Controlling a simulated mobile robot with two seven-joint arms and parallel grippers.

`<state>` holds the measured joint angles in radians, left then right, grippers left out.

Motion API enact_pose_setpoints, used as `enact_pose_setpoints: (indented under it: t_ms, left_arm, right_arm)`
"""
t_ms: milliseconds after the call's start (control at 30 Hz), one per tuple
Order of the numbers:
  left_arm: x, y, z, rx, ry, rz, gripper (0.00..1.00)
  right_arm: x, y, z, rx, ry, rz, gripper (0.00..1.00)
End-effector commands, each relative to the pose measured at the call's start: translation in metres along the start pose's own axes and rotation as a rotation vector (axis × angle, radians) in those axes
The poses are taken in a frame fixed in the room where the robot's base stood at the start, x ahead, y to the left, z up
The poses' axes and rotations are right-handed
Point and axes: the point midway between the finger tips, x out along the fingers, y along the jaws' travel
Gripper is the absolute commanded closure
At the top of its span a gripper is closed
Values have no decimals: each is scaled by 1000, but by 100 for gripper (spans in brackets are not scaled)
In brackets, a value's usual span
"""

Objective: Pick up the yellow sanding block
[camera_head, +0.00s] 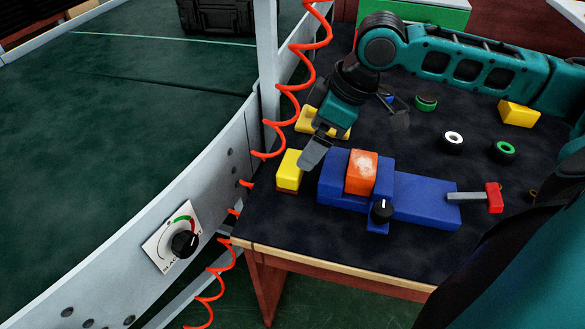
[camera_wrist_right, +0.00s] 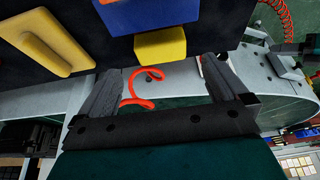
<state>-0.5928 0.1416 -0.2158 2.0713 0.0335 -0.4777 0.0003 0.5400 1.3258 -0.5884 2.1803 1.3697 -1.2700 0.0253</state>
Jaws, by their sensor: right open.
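A yellow block (camera_head: 289,166) with an orange-brown underside stands on the dark table top at the left, beside the blue vise. It also shows in the right wrist view (camera_wrist_right: 160,45), just beyond and between the fingertips. A flat yellow piece with a raised handle (camera_head: 304,124) lies behind it, partly hidden by my gripper; it shows fully in the wrist view (camera_wrist_right: 50,42). My right gripper (camera_head: 352,140) is open and empty, above the table behind the block and vise. Its fingers (camera_wrist_right: 163,76) are wide apart, not touching the block.
The blue vise (camera_head: 425,200) holds an orange block (camera_head: 361,172). A coiled red hose (camera_head: 290,90) and the conveyor's grey side wall (camera_head: 215,165) border the table's left.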

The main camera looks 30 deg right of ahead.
Motion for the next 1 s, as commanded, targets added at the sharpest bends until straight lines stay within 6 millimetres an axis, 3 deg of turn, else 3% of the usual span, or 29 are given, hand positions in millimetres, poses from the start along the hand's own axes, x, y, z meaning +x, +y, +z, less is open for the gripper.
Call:
enact_pose_setpoints:
  t_ms: [33,133,367,700,1000]
  left_arm:
    - [4,-1,8,1,-4,0,100]
    - [7,-2,14,5,-8,-1,100]
    - [9,-4,20,12,-10,-1,100]
    - [21,-5,37,14,-9,-1,100]
    - [21,-5,36,13,-7,-1,100]
  right_arm:
    - [14,0,1,2,2,-3,0]
    - [31,0,0,1,1,-2,0]
    - [49,0,0,1,1,0,0]
    - [94,-1,-6,1,0,0,0]
    - [98,0,-7,0,1,1,0]
